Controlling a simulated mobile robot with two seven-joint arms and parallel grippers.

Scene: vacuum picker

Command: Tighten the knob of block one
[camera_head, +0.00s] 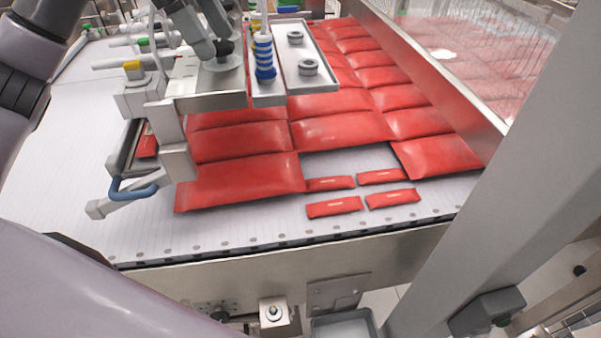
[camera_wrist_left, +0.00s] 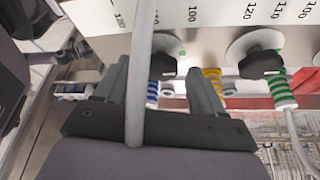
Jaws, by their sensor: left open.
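A dark knob on a round pale disc (camera_head: 224,66) sits on the metal plate at the top of the head view. My left gripper (camera_head: 217,44) is open over this knob, partly hiding it. In the left wrist view, a dark knob (camera_wrist_left: 163,66) shows between the open fingers of my left gripper (camera_wrist_left: 158,70), with no clear contact. A second dark knob (camera_wrist_left: 260,65) on a pale disc is to the right. I cannot tell which block is block one. My right gripper is not in view.
A scale plate (camera_wrist_left: 210,15) carries printed numbers. A blue-ringed suction cup (camera_head: 264,58) stands beside a metal plate (camera_head: 305,60). Red packs (camera_head: 240,180) lie on the white conveyor (camera_head: 70,150). A blue-handled bracket (camera_head: 133,190) and a grey post (camera_head: 500,190) stand nearby.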

